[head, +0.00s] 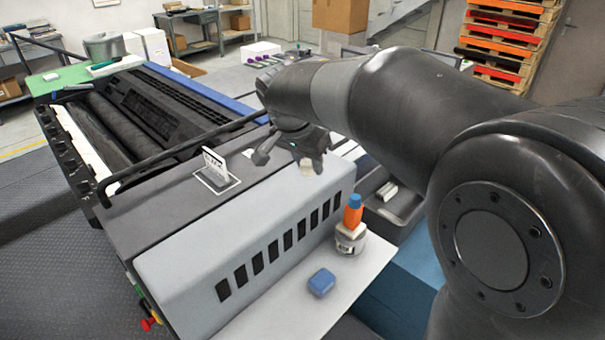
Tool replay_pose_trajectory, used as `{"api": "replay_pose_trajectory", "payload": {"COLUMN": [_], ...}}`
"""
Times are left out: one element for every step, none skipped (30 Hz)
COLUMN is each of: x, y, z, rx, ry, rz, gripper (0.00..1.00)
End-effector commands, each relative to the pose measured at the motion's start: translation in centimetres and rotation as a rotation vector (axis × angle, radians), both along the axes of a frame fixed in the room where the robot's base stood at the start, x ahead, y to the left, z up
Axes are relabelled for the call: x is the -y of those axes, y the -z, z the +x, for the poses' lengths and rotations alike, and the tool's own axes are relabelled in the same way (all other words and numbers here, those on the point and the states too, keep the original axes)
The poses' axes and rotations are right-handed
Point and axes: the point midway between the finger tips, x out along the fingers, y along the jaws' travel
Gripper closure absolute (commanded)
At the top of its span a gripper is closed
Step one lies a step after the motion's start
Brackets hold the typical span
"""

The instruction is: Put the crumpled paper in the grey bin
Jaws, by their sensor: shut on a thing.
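My gripper (306,160) is above the right end of the machine's grey cover, pointing down. It is shut on a small off-white lump, the crumpled paper (306,168), which shows just below the fingers. A grey open-topped container (409,215) is to the right of the gripper, partly hidden by my arm, with pale pieces in it. A round grey bin-like vessel (102,46) stands at the back left, beyond the machine. I cannot tell from the picture which of these is the grey bin.
A white card stand (214,166) is on the machine (230,220). A black bar crosses the machine's top.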

Motion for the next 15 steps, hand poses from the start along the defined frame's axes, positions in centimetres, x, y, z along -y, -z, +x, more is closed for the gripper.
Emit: {"api": "replay_pose_trajectory", "payload": {"x": [0.3,0.4,0.5,0.6,0.7,0.9,1.2,1.6,2.1,2.7,3.3,4.3,5.1,6.0,7.3], "y": [-0.2,-0.2,-0.3,-0.3,-0.2,-0.1,0.0,0.2,0.5,0.8,1.1,1.7,2.2,2.6,3.4], "z": [0.0,-0.1,-0.1,0.0,0.1,0.3,0.6,1.0,1.6,2.3,2.9,3.9,4.6,5.4,6.5], "rx": [0.000,-0.001,-0.001,-0.001,-0.001,-0.001,-0.001,-0.002,-0.003,-0.002,-0.003,-0.003,-0.004,-0.003,-0.004], "ry": [0.002,0.001,0.001,0.000,-0.001,-0.003,-0.004,-0.006,-0.012,-0.018,-0.023,-0.034,-0.042,-0.051,-0.066], "rz": [0.001,0.001,0.001,0.001,0.000,0.000,0.000,0.001,0.000,0.000,0.000,-0.001,-0.001,0.000,0.000], "gripper": [0.89,0.89,0.89,0.89,0.89,0.89,0.89,0.89,0.89,0.89,0.89,0.89,0.89,0.89,0.89]}}
